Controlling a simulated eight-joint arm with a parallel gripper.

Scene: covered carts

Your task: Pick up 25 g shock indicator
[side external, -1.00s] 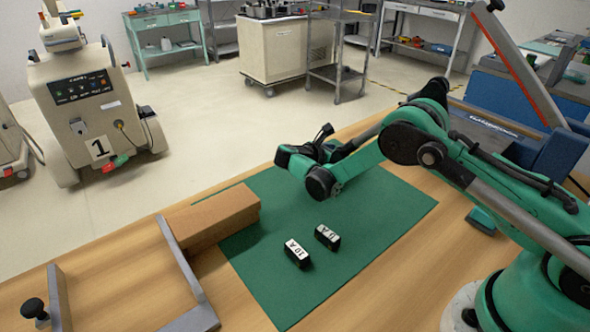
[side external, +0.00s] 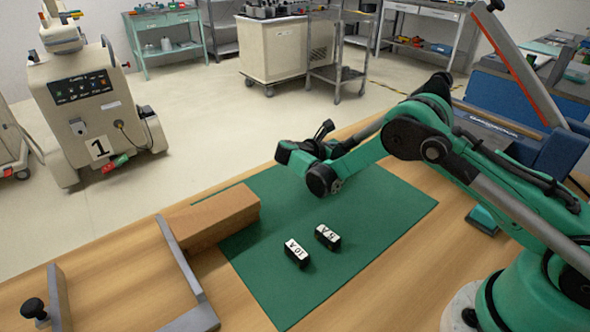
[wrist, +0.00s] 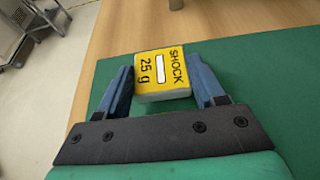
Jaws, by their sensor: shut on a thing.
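The 25 g shock indicator (wrist: 163,75) is a small pale box with a yellow top reading "SHOCK 25 g" and a white window. In the wrist view it sits between the two blue fingers of my gripper (wrist: 163,84), which is shut on it. The green mat (wrist: 265,70) is below and around it. In the side external view my wrist is over the far part of the green mat (side external: 285,280); the fingers and the indicator are hidden behind it there. I cannot tell the exact height above the mat.
Two black blocks with white labels, one marked 10 A (side external: 296,252) and one 5 A (side external: 327,237), lie on the mat nearer the side camera. A brown block (side external: 215,217) lies at the mat's left edge. Metal bars (side external: 186,270) stand farther left. The mat's near part is clear.

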